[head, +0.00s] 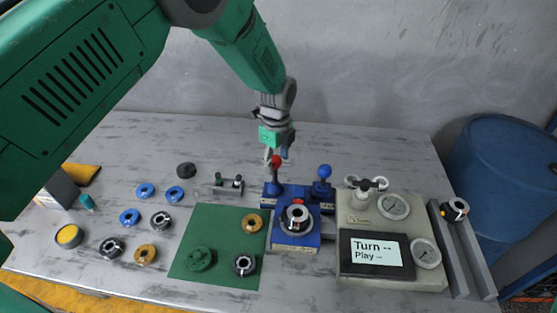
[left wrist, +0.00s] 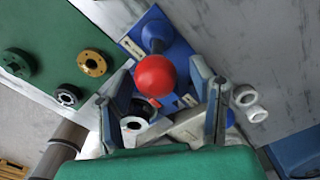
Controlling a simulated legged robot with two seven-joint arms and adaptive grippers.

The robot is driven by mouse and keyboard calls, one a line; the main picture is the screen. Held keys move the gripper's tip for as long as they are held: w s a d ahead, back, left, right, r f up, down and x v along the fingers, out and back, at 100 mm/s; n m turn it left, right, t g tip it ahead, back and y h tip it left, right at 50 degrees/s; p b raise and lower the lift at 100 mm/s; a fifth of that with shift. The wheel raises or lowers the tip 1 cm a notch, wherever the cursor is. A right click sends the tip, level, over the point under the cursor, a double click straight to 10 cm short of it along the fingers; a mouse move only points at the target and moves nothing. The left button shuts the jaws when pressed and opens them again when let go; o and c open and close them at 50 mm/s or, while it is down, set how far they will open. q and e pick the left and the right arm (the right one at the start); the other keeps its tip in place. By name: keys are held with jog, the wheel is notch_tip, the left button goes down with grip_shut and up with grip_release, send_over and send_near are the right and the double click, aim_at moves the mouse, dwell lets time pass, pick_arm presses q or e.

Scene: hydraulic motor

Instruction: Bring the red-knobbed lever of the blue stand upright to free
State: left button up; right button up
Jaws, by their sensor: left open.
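The blue stand (head: 297,234) stands right of the green mat. Its red-knobbed lever (head: 276,161) rises from the stand's back left and looks close to upright in the head view; its exact tilt is hard to tell. My left gripper (head: 277,154) is open, pointing down at the red knob. In the left wrist view, the red knob (left wrist: 155,75) shows between the two spread fingers of the left gripper (left wrist: 161,82), with gaps on both sides. A blue-knobbed lever (head: 325,171) stands at the stand's back right. My right gripper is not in view.
A grey box with gauges and a screen (head: 377,253) reading "Turn -- Play --" stands right of the stand. The green mat (head: 217,224) and table left of it hold several ring parts. A small grey fixture (head: 229,184) is close behind the mat. A blue barrel (head: 500,180) stands beyond the table.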

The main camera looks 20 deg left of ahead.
pick_arm(q)
jog(key=shift+a+r+p, duration=0.2)
jog(key=shift+r+p, duration=0.85)
jog(key=shift+r, duration=0.5)
jog(key=shift+d+r+p, duration=0.15)
jog(key=shift+r+p, duration=0.65)
jog(key=shift+r, duration=0.3)
jog(key=shift+f, duration=0.1)
